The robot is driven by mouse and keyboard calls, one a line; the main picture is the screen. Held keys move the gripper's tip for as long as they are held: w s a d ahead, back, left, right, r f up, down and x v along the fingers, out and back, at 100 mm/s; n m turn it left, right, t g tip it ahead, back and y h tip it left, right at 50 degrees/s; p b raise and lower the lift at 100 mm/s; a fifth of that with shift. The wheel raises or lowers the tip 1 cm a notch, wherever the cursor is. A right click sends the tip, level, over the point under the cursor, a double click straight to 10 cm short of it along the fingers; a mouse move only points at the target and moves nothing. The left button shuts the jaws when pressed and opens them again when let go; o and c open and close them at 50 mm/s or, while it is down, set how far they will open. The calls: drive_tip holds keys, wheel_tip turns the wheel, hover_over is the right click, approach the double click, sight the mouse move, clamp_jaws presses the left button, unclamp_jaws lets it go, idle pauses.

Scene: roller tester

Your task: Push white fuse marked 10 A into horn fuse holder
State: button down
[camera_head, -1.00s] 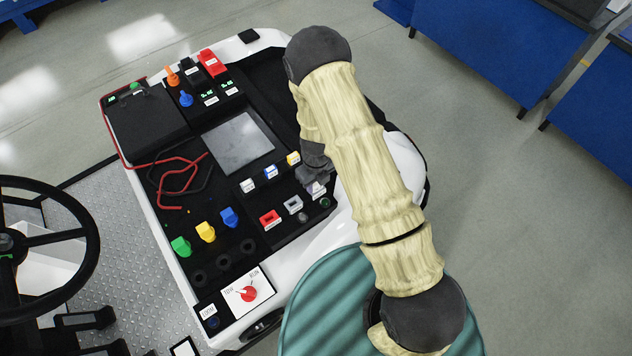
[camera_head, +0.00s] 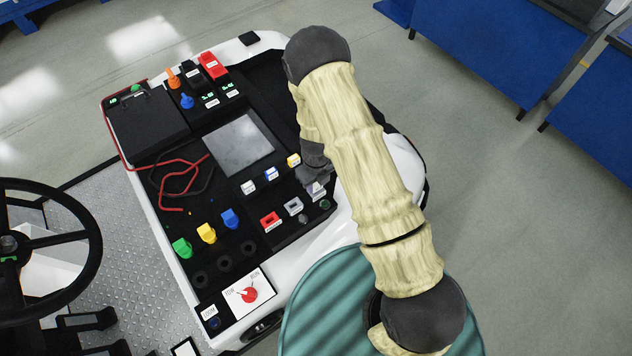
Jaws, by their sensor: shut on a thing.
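My gripper (camera_head: 313,168) reaches down to the right end of the fuse area on the console, mostly hidden behind my arm. It is shut on a small pale thing (camera_head: 316,189), whose marking I cannot read. This pale thing is at the right end of a row with a red frame (camera_head: 270,221) and a grey frame (camera_head: 293,206). I cannot tell how deep it sits. Which holder is the horn's cannot be read.
The console also bears a grey screen (camera_head: 238,144), red wires (camera_head: 180,180) and green, yellow and blue plugs (camera_head: 206,233). A red selector knob (camera_head: 249,294) is at its front, and a steering wheel (camera_head: 45,240) at left. Open floor lies to the right.

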drive_tip(key=c, duration=1.5)
unclamp_jaws()
drive_tip(key=shift+c, duration=0.2)
clamp_jaws()
drive_tip(key=shift+r+p, duration=2)
drive_tip(key=shift+r, duration=0.4)
drive_tip(key=shift+d+f, duration=0.1)
